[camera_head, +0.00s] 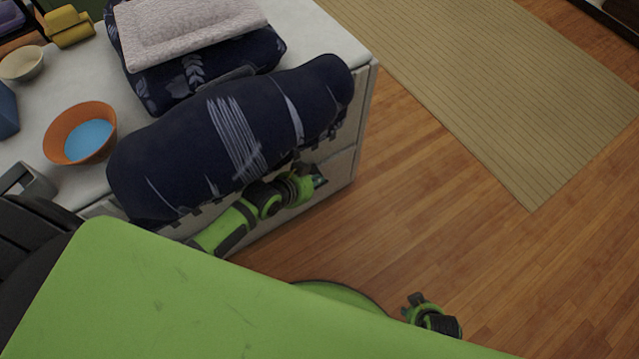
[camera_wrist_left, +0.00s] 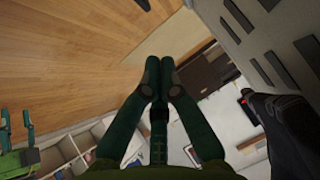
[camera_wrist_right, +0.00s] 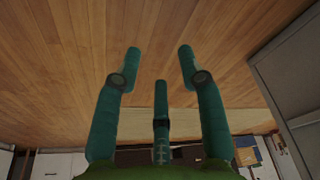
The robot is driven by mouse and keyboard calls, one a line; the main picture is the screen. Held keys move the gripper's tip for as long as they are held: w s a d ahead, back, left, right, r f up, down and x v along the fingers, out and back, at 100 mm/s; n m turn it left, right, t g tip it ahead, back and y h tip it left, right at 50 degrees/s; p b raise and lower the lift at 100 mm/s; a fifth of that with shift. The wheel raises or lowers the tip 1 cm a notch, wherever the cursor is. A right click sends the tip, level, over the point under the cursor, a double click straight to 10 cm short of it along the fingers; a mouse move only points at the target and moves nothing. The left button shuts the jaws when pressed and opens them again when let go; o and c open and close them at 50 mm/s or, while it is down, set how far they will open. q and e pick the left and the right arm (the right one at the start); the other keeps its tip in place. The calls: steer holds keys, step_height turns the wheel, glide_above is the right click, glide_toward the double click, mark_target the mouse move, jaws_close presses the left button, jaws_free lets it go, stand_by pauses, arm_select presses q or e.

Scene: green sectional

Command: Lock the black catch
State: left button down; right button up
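No black catch can be made out for certain. In the left wrist view, a dark elongated part with a small red spot (camera_wrist_left: 270,112) lies right of the fingers; I cannot tell what it is. My left gripper (camera_head: 316,178) is beside the pale cabinet front, below the navy roll; its fingertips (camera_wrist_left: 160,66) are together with nothing visible between them. My right gripper (camera_head: 414,303) is low over the floor, away from the cabinet. In the right wrist view its fingers (camera_wrist_right: 157,50) are spread and empty.
A pale cabinet (camera_head: 362,105) carries a navy patterned roll (camera_head: 190,145), a folded navy cloth (camera_head: 265,48), an orange bowl (camera_head: 62,128) and a small cream bowl (camera_head: 22,63). Dark tabs (camera_wrist_left: 265,62) line a pale surface. Wooden floor (camera_head: 480,240) and a tan rug (camera_head: 500,90) are clear.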

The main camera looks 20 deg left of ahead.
mark_target(327, 180)
arm_select(q)
steer(key=w+f+b, duration=0.2)
steer(key=w+f, duration=0.1)
steer(key=f, duration=0.3)
steer(key=shift+b, duration=0.35)
arm_select(e)
steer(key=shift+w+a+r, duration=0.1)
steer(key=shift+w+r, duration=0.1)
steer(key=shift+r, duration=0.65)
steer(key=shift+w+a+r, duration=0.1)
steer(key=shift+w+r, duration=0.15)
steer(key=shift+r, duration=0.55)
steer(key=shift+w+a+r, duration=0.1)
steer(key=shift+w+r, duration=0.1)
steer(key=shift+r, duration=0.65)
arm_select(q)
steer(key=shift+f, duration=0.2)
arm_select(e)
steer(key=shift+d, duration=0.1)
